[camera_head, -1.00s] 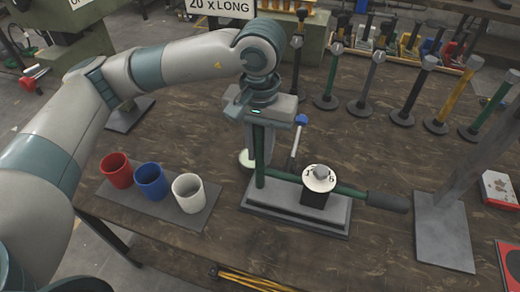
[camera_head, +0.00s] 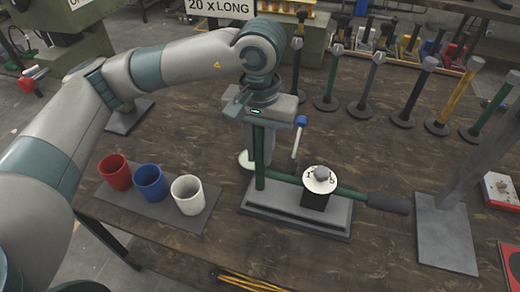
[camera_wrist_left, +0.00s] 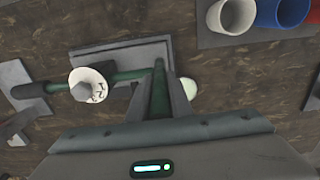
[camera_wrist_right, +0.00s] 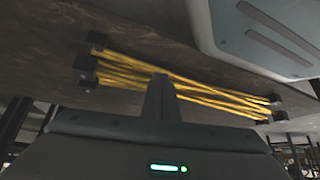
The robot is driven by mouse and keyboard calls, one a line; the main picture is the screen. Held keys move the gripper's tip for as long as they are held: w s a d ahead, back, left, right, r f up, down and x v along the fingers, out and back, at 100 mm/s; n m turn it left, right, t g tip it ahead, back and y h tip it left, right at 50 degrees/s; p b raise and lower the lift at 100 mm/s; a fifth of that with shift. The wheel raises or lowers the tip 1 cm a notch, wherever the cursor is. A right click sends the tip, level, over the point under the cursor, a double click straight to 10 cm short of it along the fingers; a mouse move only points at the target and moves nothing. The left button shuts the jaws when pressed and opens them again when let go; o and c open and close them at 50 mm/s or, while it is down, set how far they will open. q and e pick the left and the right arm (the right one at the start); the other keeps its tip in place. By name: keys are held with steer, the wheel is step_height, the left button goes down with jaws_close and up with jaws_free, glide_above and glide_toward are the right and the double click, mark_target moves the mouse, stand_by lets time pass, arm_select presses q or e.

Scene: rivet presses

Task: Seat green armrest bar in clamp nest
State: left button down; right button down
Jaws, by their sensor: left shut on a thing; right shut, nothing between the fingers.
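The green armrest bar (camera_head: 350,193) is L-shaped, with an upright green leg and a long leg ending in a dark grip. The long leg lies level at the clamp nest (camera_head: 315,199), a dark block with a white marked dial on a stepped grey base. How deep it sits is hidden by the dial. My left gripper (camera_head: 262,150) points down, shut on the upright leg at the base's left end. The left wrist view shows this leg (camera_wrist_left: 159,92) between the fingers. My right gripper (camera_wrist_right: 160,82) is shut and empty, in the right wrist view only.
A lever with a blue knob (camera_head: 301,120) stands behind the nest. Red, blue (camera_head: 150,182) and white cups stand on a mat at left. Several upright rods on round feet line the back. A grey post plate (camera_head: 446,236) stands at right. Yellow strands (camera_wrist_right: 180,85) are near my right gripper.

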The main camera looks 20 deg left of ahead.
arm_select(q)
steer(key=shift+b, duration=1.2)
stand_by(0.9)
steer(key=shift+f+b, duration=1.1)
steer(key=shift+b, duration=0.2)
steer(key=c, duration=1.5)
jaws_free()
steer(key=shift+c, duration=0.2)
steer(key=shift+r, duration=0.15)
step_height(320, 180, up, 16)
steer(key=shift+r+b, duration=0.1)
steer(key=shift+b, duration=0.4)
steer(key=shift+r, duration=0.5)
